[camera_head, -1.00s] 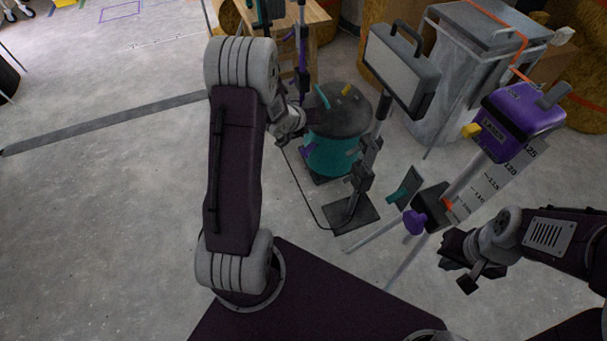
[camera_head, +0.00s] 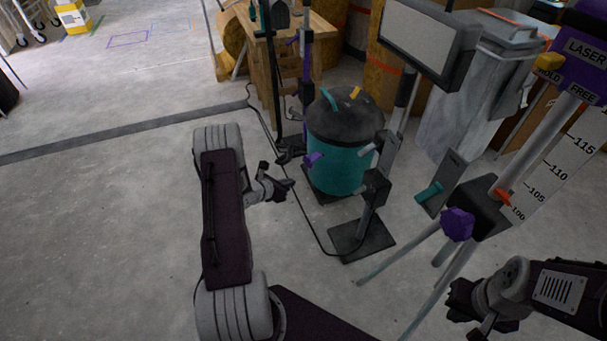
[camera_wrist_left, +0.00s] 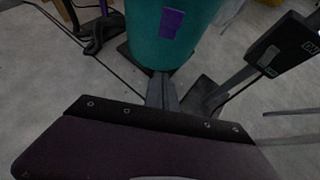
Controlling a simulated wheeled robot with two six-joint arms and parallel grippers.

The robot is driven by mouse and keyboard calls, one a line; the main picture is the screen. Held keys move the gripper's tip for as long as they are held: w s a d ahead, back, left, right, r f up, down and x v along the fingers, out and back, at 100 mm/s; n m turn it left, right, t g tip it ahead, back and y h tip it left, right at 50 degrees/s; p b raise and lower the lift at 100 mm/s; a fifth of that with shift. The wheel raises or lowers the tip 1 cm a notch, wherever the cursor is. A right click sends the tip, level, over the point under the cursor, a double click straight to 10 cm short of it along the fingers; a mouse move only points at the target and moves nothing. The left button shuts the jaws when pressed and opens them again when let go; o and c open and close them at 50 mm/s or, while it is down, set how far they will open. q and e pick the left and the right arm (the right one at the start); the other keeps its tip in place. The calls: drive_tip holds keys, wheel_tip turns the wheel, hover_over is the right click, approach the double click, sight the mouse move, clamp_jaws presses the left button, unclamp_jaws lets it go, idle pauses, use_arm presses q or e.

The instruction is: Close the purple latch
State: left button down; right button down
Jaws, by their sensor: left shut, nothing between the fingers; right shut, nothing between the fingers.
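A purple latch (camera_head: 313,160) sits on the left side of a teal drum (camera_head: 342,168) with a dark lid. In the head view it seems to stick out from the drum; how far it is open I cannot tell. It also shows in the left wrist view (camera_wrist_left: 171,23) as a purple patch on the drum. My left gripper (camera_head: 289,186) is shut and empty, left of the drum and a little lower than the latch in the picture, apart from it. Its fingers point towards the drum in the left wrist view (camera_wrist_left: 162,92). My right gripper (camera_head: 468,318) is shut and empty at the lower right.
A stand with a grey panel (camera_head: 418,38) rises right of the drum on a dark base plate (camera_head: 361,240). A dark cable runs across the floor. Open floor lies left.

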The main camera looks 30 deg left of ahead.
sight(313, 161)
use_arm(q)
drive_tip(key=b+x, duration=0.6)
drive_tip(key=x, duration=0.4)
drive_tip(key=r, duration=0.2)
drive_tip(key=w+r+b, duration=0.1)
drive_tip(key=r, duration=0.1)
